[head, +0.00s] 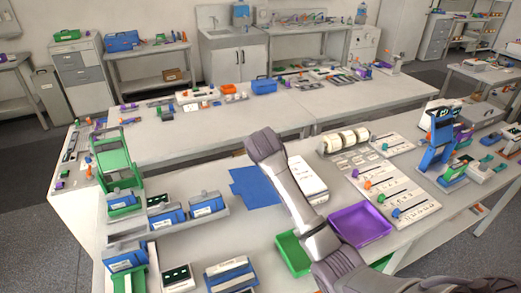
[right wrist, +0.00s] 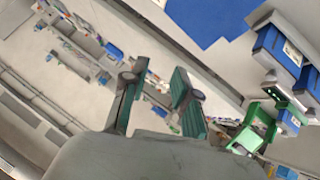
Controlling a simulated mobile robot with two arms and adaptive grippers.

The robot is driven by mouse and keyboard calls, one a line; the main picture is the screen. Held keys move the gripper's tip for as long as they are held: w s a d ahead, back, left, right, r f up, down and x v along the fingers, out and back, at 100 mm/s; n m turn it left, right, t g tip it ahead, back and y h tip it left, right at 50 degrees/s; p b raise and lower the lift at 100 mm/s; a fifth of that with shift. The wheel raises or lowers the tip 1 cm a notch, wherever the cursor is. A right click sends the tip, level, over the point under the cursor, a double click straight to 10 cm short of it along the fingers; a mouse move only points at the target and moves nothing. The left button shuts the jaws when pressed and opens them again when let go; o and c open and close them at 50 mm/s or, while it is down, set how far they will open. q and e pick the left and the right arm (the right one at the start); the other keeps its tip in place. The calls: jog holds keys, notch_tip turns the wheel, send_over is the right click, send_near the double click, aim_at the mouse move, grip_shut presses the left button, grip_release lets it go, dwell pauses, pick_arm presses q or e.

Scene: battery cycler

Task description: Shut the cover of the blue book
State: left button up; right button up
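The blue book lies open on the near table. Its blue cover (head: 255,187) is flat on the left, and its white page block (head: 308,182) is on the right, partly hidden behind my right arm. A blue flat area, apparently the cover (right wrist: 205,18), shows at the top of the right wrist view. My right gripper (right wrist: 156,88) has its two dark green fingers spread apart with nothing between them, and is apart from the blue area. I cannot make out the right gripper in the head view. My left gripper is in neither view.
A purple tray (head: 360,224) and a green tray (head: 292,252) sit right of and below the book. Blue devices (head: 207,206) and a green stand (head: 117,160) are on the left. White slider panels (head: 395,190) lie on the right. Bare tabletop surrounds the cover's left side.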

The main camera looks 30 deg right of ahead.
jog(key=shift+v, duration=2.55)
jog(key=shift+f, duration=0.1)
